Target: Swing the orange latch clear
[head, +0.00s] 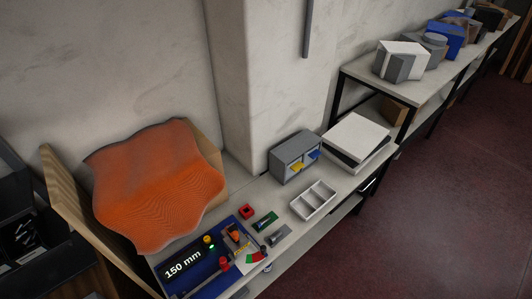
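A blue board (195,248) lies at the near end of the bench, with a dark strip reading "150 mm" on it. A small orange piece (235,237) sits on the board's right part, next to a thin light bar. It may be the orange latch, but it is too small to tell its shape or position. Neither of my grippers is in view.
A large wavy orange sheet (155,185) stands behind the board. Open floor (430,220) lies at right.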

